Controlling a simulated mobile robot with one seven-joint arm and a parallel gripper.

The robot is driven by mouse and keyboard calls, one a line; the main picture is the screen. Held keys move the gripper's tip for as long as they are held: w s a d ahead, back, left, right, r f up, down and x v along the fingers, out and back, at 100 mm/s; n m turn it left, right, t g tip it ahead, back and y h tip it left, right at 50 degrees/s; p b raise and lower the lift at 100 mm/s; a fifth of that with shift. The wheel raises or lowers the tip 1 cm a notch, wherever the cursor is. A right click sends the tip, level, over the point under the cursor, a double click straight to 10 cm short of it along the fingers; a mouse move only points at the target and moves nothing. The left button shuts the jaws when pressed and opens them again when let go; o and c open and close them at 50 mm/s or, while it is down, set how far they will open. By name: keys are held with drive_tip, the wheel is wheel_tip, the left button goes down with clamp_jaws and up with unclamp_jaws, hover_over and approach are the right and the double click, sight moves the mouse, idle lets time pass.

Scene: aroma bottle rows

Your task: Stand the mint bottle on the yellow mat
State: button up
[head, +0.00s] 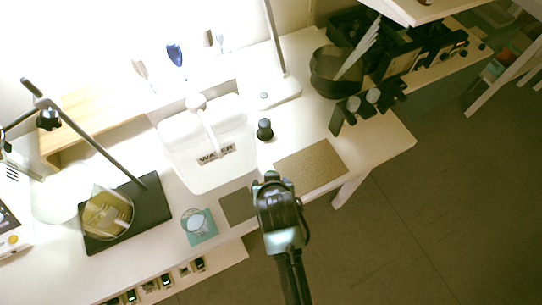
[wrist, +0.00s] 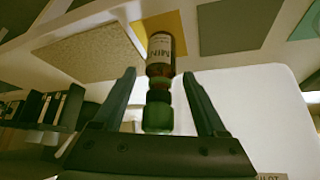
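The mint bottle (wrist: 160,50), brown with a pale label reading "MIN" and a green cap (wrist: 158,118), shows between my fingers in the wrist view. Its base end overlaps the yellow mat (wrist: 181,32), and it appears to stand there; the exact contact is hard to see. My gripper (wrist: 159,75) is open, with a finger on each side of the bottle and a visible gap on both sides. In the head view my gripper (head: 272,178) hides the bottle and the yellow mat.
A tan speckled mat (head: 311,165) lies right of my gripper, a dark grey mat (head: 237,208) left. A teal mat (head: 211,238) bears a glass. A white basin marked "WATER" (head: 180,150) and a small dark bottle (head: 264,130) stand behind. A black rack (wrist: 50,107) shows in the wrist view.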

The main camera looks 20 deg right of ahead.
drive_tip(key=shift+r, duration=0.1)
drive_tip(key=p+v, duration=0.1)
drive_tip(key=v, duration=1.1)
drive_tip(key=shift+p, duration=0.35)
